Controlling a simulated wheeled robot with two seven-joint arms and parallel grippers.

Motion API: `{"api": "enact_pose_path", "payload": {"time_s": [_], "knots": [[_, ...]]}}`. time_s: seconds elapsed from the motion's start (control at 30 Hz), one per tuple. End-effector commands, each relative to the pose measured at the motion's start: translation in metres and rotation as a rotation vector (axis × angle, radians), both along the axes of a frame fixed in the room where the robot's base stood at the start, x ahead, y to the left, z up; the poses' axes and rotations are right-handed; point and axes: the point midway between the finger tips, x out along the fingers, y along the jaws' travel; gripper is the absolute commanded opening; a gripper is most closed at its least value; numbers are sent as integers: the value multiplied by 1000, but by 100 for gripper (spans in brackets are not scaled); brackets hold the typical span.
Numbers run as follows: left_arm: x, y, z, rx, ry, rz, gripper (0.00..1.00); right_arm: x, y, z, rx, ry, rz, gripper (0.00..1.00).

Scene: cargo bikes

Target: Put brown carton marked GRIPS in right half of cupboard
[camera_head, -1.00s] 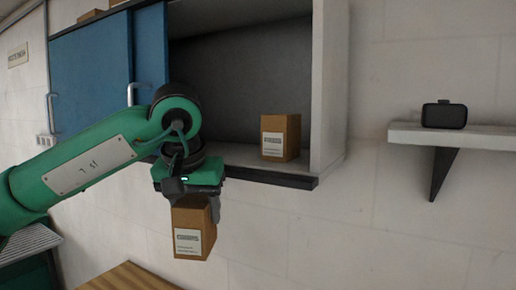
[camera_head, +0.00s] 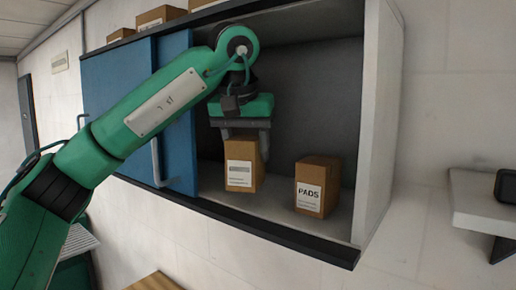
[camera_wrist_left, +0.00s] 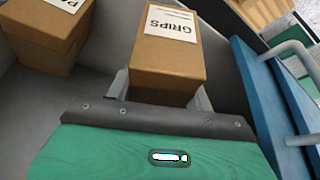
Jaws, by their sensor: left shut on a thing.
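The brown carton marked GRIPS (camera_wrist_left: 168,62) is between the fingers of my left gripper (camera_head: 243,138), which is shut on it. In the head view this carton (camera_head: 240,180) is upright inside the open right half of the cupboard (camera_head: 275,207), left of another carton. I cannot tell whether its base touches the cupboard floor. Its label is too small to read in the head view but reads GRIPS in the left wrist view. My right gripper is not in view.
A brown carton marked PADS (camera_head: 317,186) stands to the right on the cupboard floor. Blue sliding doors (camera_head: 135,110) cover the left half. Cartons (camera_head: 161,17) sit on top. A wall shelf (camera_head: 482,212) holds a dark object (camera_head: 507,186).

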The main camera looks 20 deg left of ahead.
Motion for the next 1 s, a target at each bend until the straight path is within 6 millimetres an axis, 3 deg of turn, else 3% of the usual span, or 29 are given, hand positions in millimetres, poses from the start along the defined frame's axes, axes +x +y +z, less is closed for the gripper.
{"api": "enact_pose_path", "payload": {"time_s": [0.1,0.3,0.47,0.8,1.0], "knots": [[31,0,4,-2,5,0,24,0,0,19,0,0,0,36],[63,2,3,-2,1,-1,24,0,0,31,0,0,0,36],[69,3,-3,0,1,-1,24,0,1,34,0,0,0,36],[69,3,-32,0,0,-1,24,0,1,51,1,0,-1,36],[68,3,-35,0,-2,0,24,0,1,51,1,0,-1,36]]}}
